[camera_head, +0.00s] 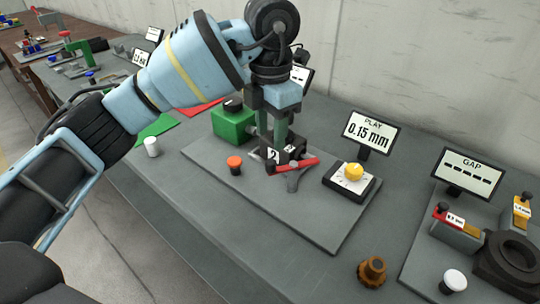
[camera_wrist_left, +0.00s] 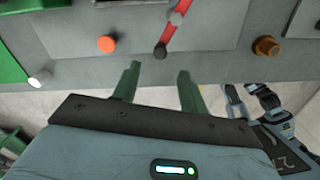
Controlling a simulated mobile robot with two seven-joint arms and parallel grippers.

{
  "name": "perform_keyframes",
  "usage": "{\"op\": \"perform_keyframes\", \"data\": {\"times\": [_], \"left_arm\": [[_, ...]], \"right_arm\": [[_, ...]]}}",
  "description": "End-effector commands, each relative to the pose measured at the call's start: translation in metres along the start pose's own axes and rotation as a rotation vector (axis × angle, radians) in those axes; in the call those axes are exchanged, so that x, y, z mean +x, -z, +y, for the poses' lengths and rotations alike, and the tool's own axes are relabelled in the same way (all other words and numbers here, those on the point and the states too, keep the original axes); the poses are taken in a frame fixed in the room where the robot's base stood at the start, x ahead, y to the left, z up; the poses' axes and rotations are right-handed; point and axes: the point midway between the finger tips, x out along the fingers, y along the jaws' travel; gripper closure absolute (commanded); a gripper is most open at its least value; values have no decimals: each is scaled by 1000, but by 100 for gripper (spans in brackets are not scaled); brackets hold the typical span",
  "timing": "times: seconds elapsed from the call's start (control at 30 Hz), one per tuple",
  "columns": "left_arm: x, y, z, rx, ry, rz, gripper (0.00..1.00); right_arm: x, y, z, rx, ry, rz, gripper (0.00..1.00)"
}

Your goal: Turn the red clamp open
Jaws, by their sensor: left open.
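The red clamp (camera_head: 305,164) is a red lever bar on the grey fixture plate (camera_head: 325,233), beside a grey pivot piece. In the left wrist view the red clamp (camera_wrist_left: 170,30) runs up from a dark round end, with a grey round piece on it. My left gripper (camera_head: 274,140) reaches down over the plate by the clamp's left end, partly hiding it. In the left wrist view its two green fingers (camera_wrist_left: 159,78) are spread and empty, with the clamp's dark end beyond the gap. Contact cannot be told. My right gripper is not visible.
An orange knob (camera_head: 235,163) and green block (camera_head: 233,124) stand left of the clamp. A yellow button (camera_head: 353,172) and a PLAY display (camera_head: 369,132) reading 0.15 mm are to the right. A brown knob (camera_head: 372,271) sits near the front edge.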

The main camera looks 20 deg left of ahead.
Motion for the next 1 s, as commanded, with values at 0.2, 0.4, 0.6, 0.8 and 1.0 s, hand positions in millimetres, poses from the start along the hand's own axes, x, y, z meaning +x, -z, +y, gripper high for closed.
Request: {"op": "perform_keyframes", "data": {"times": [0.2,0.4,0.6,0.8,1.0], "left_arm": [[29,0,-1,-1,6,5,57],[56,1,-1,-1,4,3,57],[73,0,0,-2,3,1,57],[77,0,0,-3,2,0,57],[76,0,0,-3,2,1,65]], "right_arm": [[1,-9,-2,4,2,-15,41],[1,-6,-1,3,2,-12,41],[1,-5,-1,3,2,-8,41],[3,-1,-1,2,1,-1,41],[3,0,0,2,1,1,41]]}}
